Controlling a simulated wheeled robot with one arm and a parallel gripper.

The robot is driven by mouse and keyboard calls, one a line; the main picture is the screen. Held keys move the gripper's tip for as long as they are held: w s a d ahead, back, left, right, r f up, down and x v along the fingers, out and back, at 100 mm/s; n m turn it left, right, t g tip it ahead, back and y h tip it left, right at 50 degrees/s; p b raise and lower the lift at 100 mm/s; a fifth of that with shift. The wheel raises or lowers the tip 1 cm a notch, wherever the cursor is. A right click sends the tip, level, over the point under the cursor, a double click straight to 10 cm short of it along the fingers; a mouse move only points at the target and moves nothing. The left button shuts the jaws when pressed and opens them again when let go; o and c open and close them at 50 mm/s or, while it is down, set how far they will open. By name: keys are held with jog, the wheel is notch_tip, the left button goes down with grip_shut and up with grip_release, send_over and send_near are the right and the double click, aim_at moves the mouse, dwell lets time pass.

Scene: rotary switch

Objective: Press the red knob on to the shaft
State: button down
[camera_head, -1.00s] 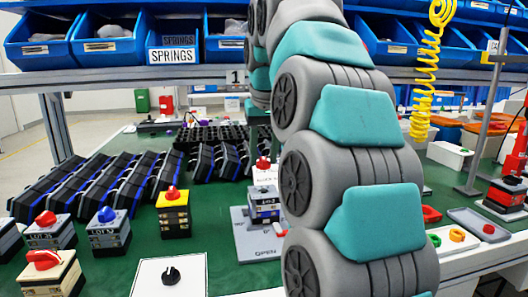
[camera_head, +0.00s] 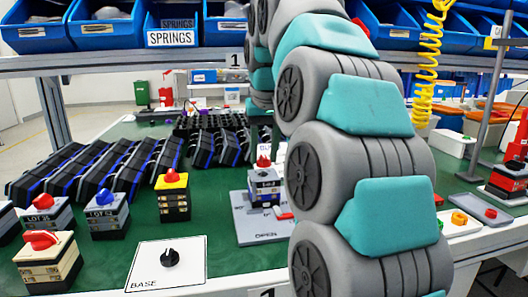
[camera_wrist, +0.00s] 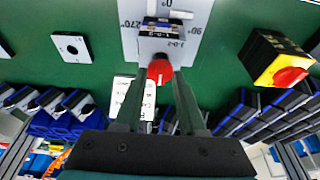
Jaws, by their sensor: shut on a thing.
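The red knob (camera_wrist: 160,72) is between the two dark fingers of my gripper (camera_wrist: 160,78) in the wrist view. My gripper is shut on it. The knob is in line with the switch block (camera_wrist: 163,30), which has a 1-0-2 label and stands on a grey plate (camera_wrist: 183,12). In the head view a red knob (camera_head: 264,162) shows at the top of the switch block (camera_head: 264,188). I cannot tell whether the knob is fully down.
A yellow switch stack (camera_head: 173,197) with a red knob stands left of the plate. Other switch blocks (camera_head: 107,217) and a base plate with a black knob (camera_head: 169,258) are nearer. Several black cases (camera_head: 118,170) lie behind. Green table shows between them.

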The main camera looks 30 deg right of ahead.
jog(key=shift+f+b, duration=0.65)
jog(key=shift+f, duration=0.5)
jog(key=shift+c, duration=2)
grip_release()
jog(key=shift+r, duration=0.15)
